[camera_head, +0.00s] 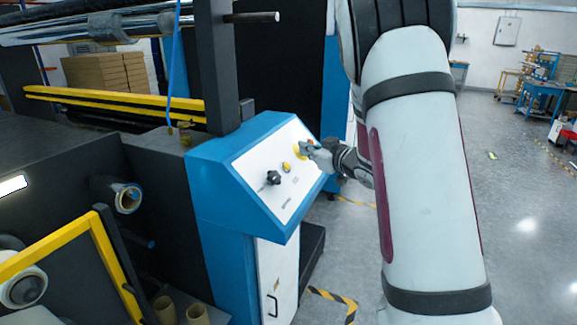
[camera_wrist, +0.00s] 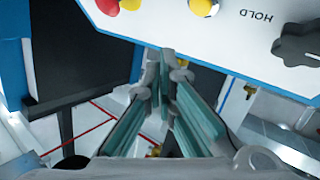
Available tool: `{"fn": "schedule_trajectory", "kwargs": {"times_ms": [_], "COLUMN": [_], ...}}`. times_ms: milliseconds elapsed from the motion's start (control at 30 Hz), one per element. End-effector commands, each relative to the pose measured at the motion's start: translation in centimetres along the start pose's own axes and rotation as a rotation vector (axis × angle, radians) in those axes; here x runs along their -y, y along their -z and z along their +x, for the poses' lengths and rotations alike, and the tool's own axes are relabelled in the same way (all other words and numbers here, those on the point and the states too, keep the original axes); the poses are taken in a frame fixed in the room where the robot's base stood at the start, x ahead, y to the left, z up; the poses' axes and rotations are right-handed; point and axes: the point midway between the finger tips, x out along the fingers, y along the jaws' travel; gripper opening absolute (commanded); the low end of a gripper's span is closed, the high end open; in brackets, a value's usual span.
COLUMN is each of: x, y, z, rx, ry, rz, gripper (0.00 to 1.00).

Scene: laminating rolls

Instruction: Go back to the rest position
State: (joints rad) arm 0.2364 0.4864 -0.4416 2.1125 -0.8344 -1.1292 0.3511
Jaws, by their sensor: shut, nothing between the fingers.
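My gripper (camera_head: 310,150) is at the upper right part of the sloped white control panel (camera_head: 262,165) on the blue console. In the wrist view my gripper (camera_wrist: 162,62) has its fingertips together with nothing between them. The fingertips are just below the panel's edge in that picture; I cannot tell whether they touch the panel. The wrist view shows a red button (camera_wrist: 131,4), a yellow button (camera_wrist: 204,7) and a black knob (camera_wrist: 300,45) beside the word HOLD. My arm fills the right centre of the head view.
The blue console (camera_head: 215,190) stands beside the dark laminating machine. A yellow guard rail (camera_head: 50,247), a roll end (camera_head: 128,199) and cardboard tubes (camera_head: 197,314) are at the lower left. Open grey floor (camera_head: 525,215) lies to the right, with workbenches (camera_head: 540,95) far back.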

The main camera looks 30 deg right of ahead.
Motion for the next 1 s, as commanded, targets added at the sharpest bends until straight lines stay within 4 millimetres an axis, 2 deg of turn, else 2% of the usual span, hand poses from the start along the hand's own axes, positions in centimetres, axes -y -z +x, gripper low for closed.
{"fn": "schedule_trajectory", "kwargs": {"times_ms": [733,867,1000], "x": [0.0,-0.2,0.0], "y": [0.3,1.9,4.7], "z": [0.0,-0.4,-1.9], "rx": [0.003,0.029,0.104], "ry": [-0.008,-0.06,-0.157], "rz": [-0.001,0.0,0.022], "gripper": [0.0,0.0,0.0]}}
